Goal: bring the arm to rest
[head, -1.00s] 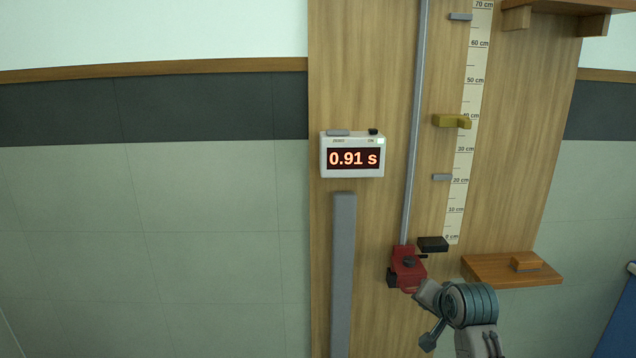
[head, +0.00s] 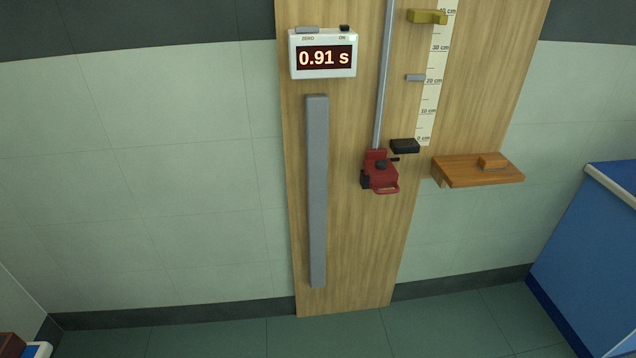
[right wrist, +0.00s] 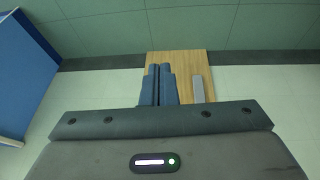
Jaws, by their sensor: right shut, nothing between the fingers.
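My right gripper (right wrist: 159,72) shows in the right wrist view, its two dark fingers closed together with nothing between them. It points toward the lower part of the wooden board (right wrist: 185,60), which appears upside down there. No arm or gripper of mine shows in the head view, and my left gripper is out of sight. In the head view the red carriage (head: 380,173) sits at the foot of the metal rail (head: 384,80), just below a black block (head: 405,146). The timer (head: 323,57) reads 0.91 s.
A grey bar (head: 317,190) runs down the board. A yellow bracket (head: 427,16) and a small grey tab (head: 415,77) are by the scale (head: 432,90). A wooden shelf (head: 450,172) bears an orange block (head: 493,161). A blue cabinet (head: 590,260) stands right. The floor before the board is clear.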

